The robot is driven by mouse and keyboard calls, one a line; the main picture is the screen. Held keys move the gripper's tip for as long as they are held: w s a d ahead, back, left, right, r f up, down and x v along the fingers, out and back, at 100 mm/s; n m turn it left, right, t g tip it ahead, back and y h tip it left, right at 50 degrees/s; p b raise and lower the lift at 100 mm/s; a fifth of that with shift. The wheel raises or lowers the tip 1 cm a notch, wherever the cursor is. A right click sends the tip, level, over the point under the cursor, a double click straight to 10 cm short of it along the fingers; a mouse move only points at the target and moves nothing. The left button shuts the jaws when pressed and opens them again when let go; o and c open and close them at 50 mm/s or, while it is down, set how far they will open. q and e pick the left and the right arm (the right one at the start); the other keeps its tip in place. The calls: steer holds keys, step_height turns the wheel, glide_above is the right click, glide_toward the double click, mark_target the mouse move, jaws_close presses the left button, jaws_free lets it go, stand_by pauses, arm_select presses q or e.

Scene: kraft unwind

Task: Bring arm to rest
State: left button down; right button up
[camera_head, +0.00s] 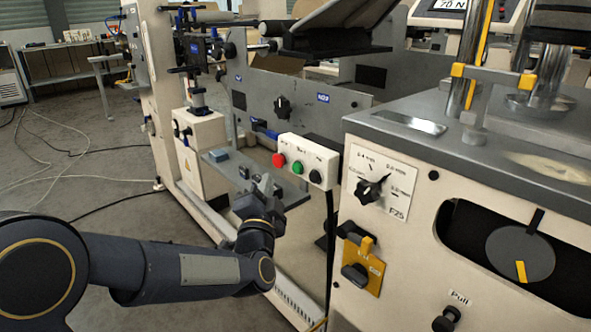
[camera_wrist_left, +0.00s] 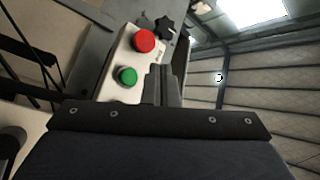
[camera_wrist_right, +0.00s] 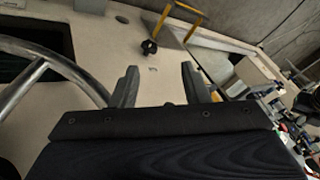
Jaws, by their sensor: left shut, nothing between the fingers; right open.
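My left arm reaches in from the left in the head view. Its gripper (camera_head: 262,184) is just in front of and below the white button box (camera_head: 308,158) on the machine. In the left wrist view the left gripper's fingers (camera_wrist_left: 161,72) are together with nothing between them. The red button (camera_wrist_left: 144,40) and green button (camera_wrist_left: 127,76) lie just left of them. I cannot tell whether the fingers touch the box. My right gripper (camera_wrist_right: 158,75) shows only in the right wrist view. Its fingers are apart and empty, with a cream machine panel beyond.
The cream cabinet (camera_head: 377,228) with a rotary knob (camera_head: 369,189) and a yellow-plated switch (camera_head: 361,266) stands right of the left gripper. A grey shelf plate (camera_head: 225,170) is close behind it. Cables lie on the floor at left, where there is open room (camera_head: 70,180).

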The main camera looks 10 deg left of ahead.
arm_select(q)
steer(key=s+a+f+n+g+h, duration=0.15)
steer(key=s+f+n+g, duration=0.3)
steer(key=s, duration=0.65)
steer(key=s+a+f+n+g+h, duration=0.1)
steer(key=s+f+n+g+h, duration=0.35)
steer(key=s, duration=0.75)
steer(key=s+a+f+n+g, duration=0.1)
steer(key=s+f+n+g, duration=0.2)
steer(key=s+f+g, duration=0.55)
step_height(320, 180, up, 36)
steer(key=s+t+p, duration=0.2)
steer(key=p, duration=3.1)
steer(key=shift+d+r+t+p, duration=0.15)
steer(key=shift+t+p, duration=0.2)
